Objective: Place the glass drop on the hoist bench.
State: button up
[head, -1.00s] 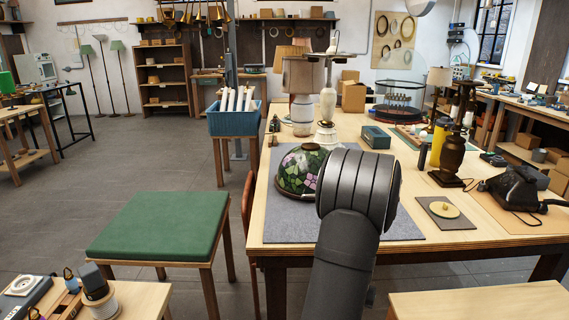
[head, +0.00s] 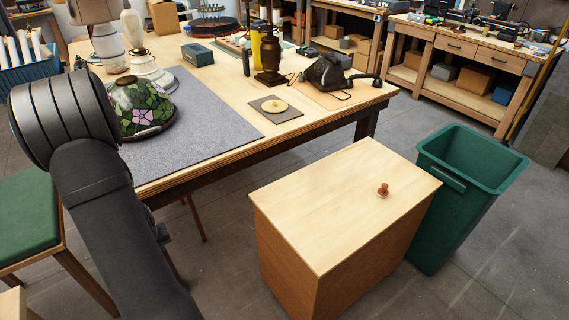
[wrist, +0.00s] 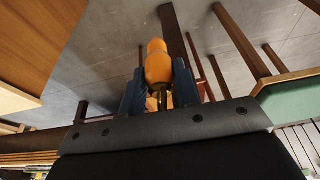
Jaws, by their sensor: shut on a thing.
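In the wrist view my gripper (wrist: 159,90) is shut on an orange, smooth, bulbous thing (wrist: 157,62) with a narrow metallic stem between the two blue-grey fingers. I cannot tell if this is the glass drop. It is held in the air, with grey floor and furniture legs beyond it. In the head view my arm is at the left and the gripper and its load are hidden behind it. I cannot tell which surface is the hoist bench. A small reddish-brown knobbed piece (head: 383,190) stands on a pale-topped wooden cabinet (head: 330,205).
The big table (head: 215,142) carries a grey mat (head: 205,120), a stained-glass shade (head: 140,107), a dark lamp base (head: 270,60) and a black telephone (head: 330,75). A green bin (head: 450,190) stands right of the cabinet. A green-cushioned stool (head: 25,215) is at left. Most of the cabinet top is clear.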

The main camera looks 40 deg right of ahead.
jog(key=d+r+m+h, duration=0.25)
jog(key=d+m, duration=0.45)
jog(key=d, duration=2.9)
jog(key=s+d+r+m+g, duration=0.1)
jog(key=s+d+r+m, duration=0.2)
jog(key=s+d, duration=1.05)
jog(key=s+d+r+m+g, duration=0.1)
jog(key=s+d+r+m, duration=0.15)
jog(key=s+d, duration=1.05)
send_over(340, 203)
jog(key=shift+m+h, duration=0.35)
jog(key=shift+m, duration=0.1)
jog(key=shift+d+f, duration=0.1)
jog(key=shift+f, duration=5.45)
